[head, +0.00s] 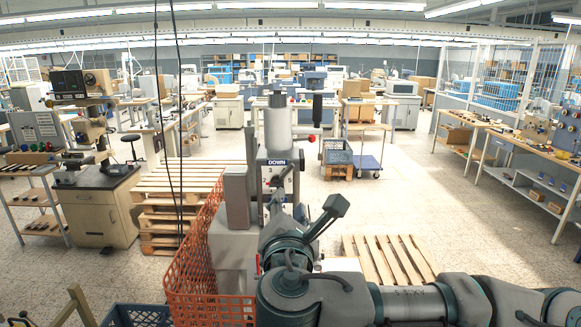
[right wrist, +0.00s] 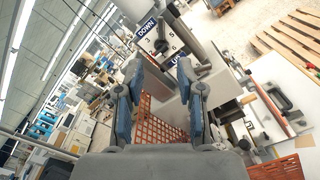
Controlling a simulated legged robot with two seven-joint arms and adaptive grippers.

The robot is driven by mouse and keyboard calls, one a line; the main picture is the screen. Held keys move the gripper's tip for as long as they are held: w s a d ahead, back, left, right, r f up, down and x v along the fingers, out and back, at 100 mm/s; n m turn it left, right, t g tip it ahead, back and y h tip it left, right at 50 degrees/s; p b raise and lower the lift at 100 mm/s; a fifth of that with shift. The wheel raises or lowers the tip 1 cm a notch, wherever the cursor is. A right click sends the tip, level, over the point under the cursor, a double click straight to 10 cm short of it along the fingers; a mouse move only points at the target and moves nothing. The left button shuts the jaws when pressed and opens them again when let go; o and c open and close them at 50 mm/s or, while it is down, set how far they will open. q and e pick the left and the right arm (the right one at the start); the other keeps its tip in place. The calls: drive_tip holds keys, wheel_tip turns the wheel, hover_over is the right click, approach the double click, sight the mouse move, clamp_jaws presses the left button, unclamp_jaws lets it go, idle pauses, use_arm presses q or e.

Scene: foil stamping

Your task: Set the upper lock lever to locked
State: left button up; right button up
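The foil stamping machine (head: 277,125) stands in the middle of the head view, with a grey column and a "DOWN" label. In the right wrist view its numbered plate (right wrist: 160,42) sits between "DOWN" and "UP" labels. A grey bar (right wrist: 188,42) runs beside this plate. I cannot tell for certain which part is the upper lock lever or how it is set. My right gripper (head: 318,211) is in front of the machine's lower part and hides some of it. In the right wrist view this gripper (right wrist: 158,68) is open, with nothing seen between its blue fingertips. My left gripper is not in view.
An orange mesh fence (head: 197,262) stands close at the machine's left. Wooden pallets (head: 178,185) lie behind it, and another pallet (head: 388,258) lies to the right. A cabinet (head: 98,205) is at the left. The floor farther right is open.

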drive_tip(key=w+p, duration=0.1)
drive_tip(key=w, duration=0.1)
drive_tip(key=p, duration=0.2)
approach(291, 168)
drive_tip(key=w+p, duration=0.2)
drive_tip(key=w, duration=0.6)
drive_tip(key=shift+w+p, duration=0.15)
drive_tip(key=shift+p, duration=0.25)
drive_tip(key=shift+w+a, duration=0.1)
drive_tip(key=shift+a, duration=0.3)
drive_tip(key=shift+d, duration=0.2)
clamp_jaws()
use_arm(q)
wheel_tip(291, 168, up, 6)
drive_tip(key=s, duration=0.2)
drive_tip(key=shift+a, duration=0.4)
use_arm(e)
drive_tip(key=shift+d, duration=0.2)
